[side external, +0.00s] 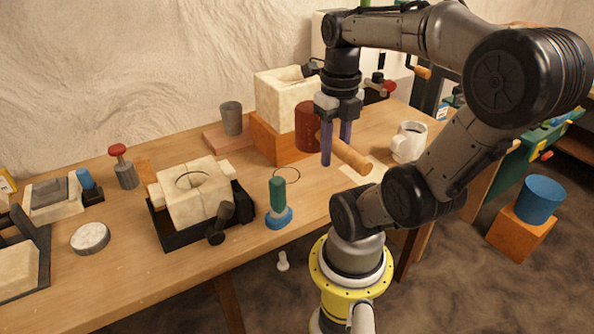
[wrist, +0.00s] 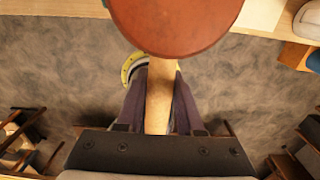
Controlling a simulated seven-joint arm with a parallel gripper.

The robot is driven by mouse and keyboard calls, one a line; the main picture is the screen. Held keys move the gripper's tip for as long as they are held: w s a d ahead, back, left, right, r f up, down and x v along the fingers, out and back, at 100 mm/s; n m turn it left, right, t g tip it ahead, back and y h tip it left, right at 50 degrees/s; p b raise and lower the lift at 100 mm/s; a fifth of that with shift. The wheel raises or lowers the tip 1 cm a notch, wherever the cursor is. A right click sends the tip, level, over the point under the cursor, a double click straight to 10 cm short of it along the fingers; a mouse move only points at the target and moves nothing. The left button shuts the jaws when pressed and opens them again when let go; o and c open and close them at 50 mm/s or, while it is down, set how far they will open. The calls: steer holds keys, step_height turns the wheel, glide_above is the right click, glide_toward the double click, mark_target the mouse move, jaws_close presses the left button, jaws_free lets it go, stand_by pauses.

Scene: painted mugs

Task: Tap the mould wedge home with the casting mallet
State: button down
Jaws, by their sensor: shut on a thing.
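The casting mallet has a red-brown round head (side external: 308,127) and a pale wooden handle (side external: 348,155). My gripper (side external: 335,150) points down, shut on the handle above the right part of the bench. In the wrist view the handle (wrist: 158,95) runs between the fingers of my gripper (wrist: 157,78), and the mallet head (wrist: 178,22) is beyond the fingertips. A cream plaster mould (side external: 193,205) with a round opening sits in a black cradle (side external: 175,242), left of the mallet. Small pale pieces stick out at its sides; I cannot tell which is the wedge.
A pale block on an orange box (side external: 285,141) stands behind the mallet. A white mug (side external: 408,142) is to the right. A grey cup (side external: 231,118) and white disc (side external: 90,237) are further left.

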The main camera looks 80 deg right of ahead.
steer(key=shift+n, duration=0.3)
steer(key=w+d+r+n, duration=0.1)
steer(key=r, duration=0.1)
steer(key=w+d+r+n, duration=0.3)
steer(key=w+r+n, duration=0.1)
steer(key=r, duration=0.1)
steer(key=shift+w+d, duration=0.1)
steer(key=shift+d, duration=0.25)
steer(key=w+d+r+n, duration=0.2)
steer(key=w+r+n, duration=0.1)
steer(key=w, duration=0.3)
steer(key=w+d+r+n, duration=0.2)
steer(key=w+n, duration=0.1)
steer(key=w, duration=0.3)
steer(key=w+a+f+n, duration=0.2)
steer(key=w+a+n, duration=0.1)
steer(key=w, duration=0.6)
steer(key=w+a+f+n, duration=0.2)
steer(key=w+a, duration=0.3)
steer(key=w, duration=0.4)
steer(key=shift+n, duration=0.7)
steer(key=shift+a+f, duration=0.1)
steer(key=shift+f, duration=0.1)
